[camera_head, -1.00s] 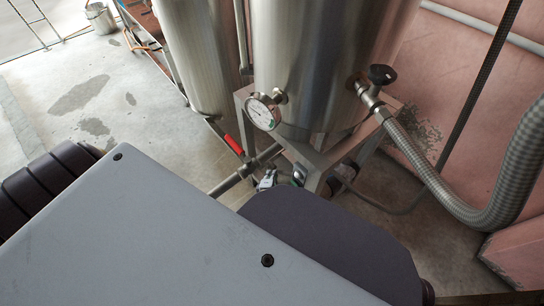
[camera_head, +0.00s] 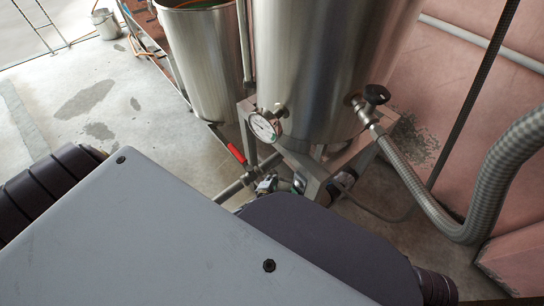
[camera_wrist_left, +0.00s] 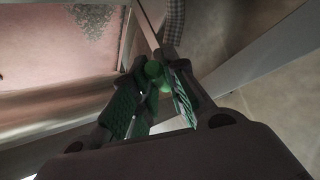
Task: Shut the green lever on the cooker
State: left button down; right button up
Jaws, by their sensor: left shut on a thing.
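The green lever (camera_wrist_left: 154,70) shows in the left wrist view as a rounded green end between the fingers. My left gripper (camera_wrist_left: 150,95) has green finger pads and is shut on it. In the head view the same gripper (camera_head: 267,184) is small and partly covered by my own arm, low beside the pipe under the front steel tank (camera_head: 325,60). The lever itself is not clear in the head view, and its angle to the pipe cannot be told. My right gripper is in neither view.
A round gauge (camera_head: 263,127) sits on the front tank, above my left gripper. A red lever (camera_head: 236,153) is just left of it. A thick grey hose (camera_head: 430,195) curves at the right by the pink wall (camera_head: 470,120). Concrete floor (camera_head: 75,150) is open at left.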

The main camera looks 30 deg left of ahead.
pick_arm(q)
jog(key=shift+s, duration=0.1)
jog(key=c, duration=1.4)
grip_release()
jog(key=shift+c, duration=0.2)
jog(key=shift+d, duration=0.1)
jog(key=v, duration=0.7)
jog(key=shift+s+r, duration=0.1)
jog(key=shift+s, duration=0.05)
jog(key=shift+c, duration=0.2)
